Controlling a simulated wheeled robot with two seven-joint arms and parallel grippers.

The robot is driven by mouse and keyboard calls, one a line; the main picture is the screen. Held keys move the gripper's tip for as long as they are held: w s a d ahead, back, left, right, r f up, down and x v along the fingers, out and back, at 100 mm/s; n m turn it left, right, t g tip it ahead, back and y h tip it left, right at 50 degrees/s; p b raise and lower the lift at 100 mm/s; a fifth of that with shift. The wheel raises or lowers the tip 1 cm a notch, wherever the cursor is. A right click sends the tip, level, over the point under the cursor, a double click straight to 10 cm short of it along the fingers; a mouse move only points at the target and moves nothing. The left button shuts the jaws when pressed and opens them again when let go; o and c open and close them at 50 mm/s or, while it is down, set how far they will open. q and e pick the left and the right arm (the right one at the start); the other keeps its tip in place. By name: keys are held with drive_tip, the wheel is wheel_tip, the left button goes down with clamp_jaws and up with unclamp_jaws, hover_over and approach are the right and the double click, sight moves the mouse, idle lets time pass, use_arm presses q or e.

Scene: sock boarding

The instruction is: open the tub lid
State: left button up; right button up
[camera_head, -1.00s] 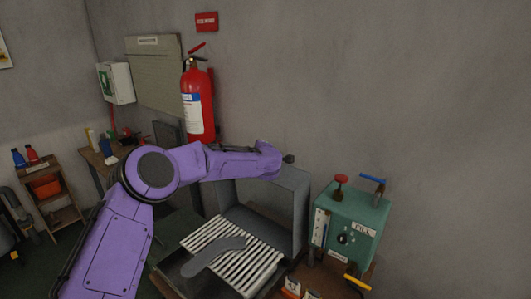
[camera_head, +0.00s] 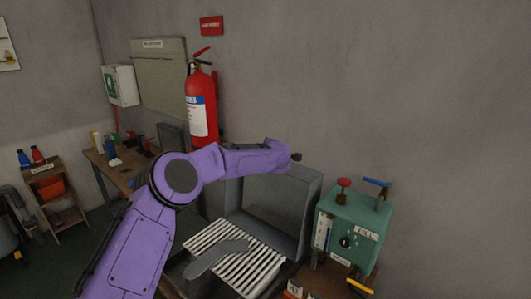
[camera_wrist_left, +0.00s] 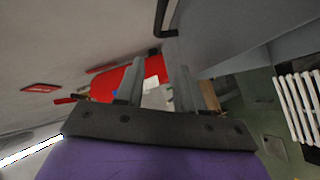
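My left gripper (camera_head: 297,157) is at the end of the purple arm, above the top edge of a grey box (camera_head: 312,200) in the head view. In the left wrist view the two fingers (camera_wrist_left: 158,90) stand apart with nothing between them. A grey panel with a dark bar-shaped handle (camera_wrist_left: 160,20) shows at the top of that view, apart from the fingers. I cannot tell for sure which part is the tub lid. My right gripper is in neither view.
A slatted rack (camera_head: 262,270) with a grey flat board (camera_head: 215,256) lies before the box. A green box with valves (camera_head: 352,222) stands to the right. A red fire extinguisher (camera_head: 200,105) hangs on the wall behind my arm.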

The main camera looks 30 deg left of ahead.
use_arm(q)
drive_tip(key=shift+d+f, duration=0.1)
drive_tip(key=shift+d, duration=0.1)
drive_tip(key=b+v, duration=0.5)
drive_tip(key=v, duration=0.5)
drive_tip(key=shift+r, duration=0.2)
drive_tip(key=shift+s, duration=0.15)
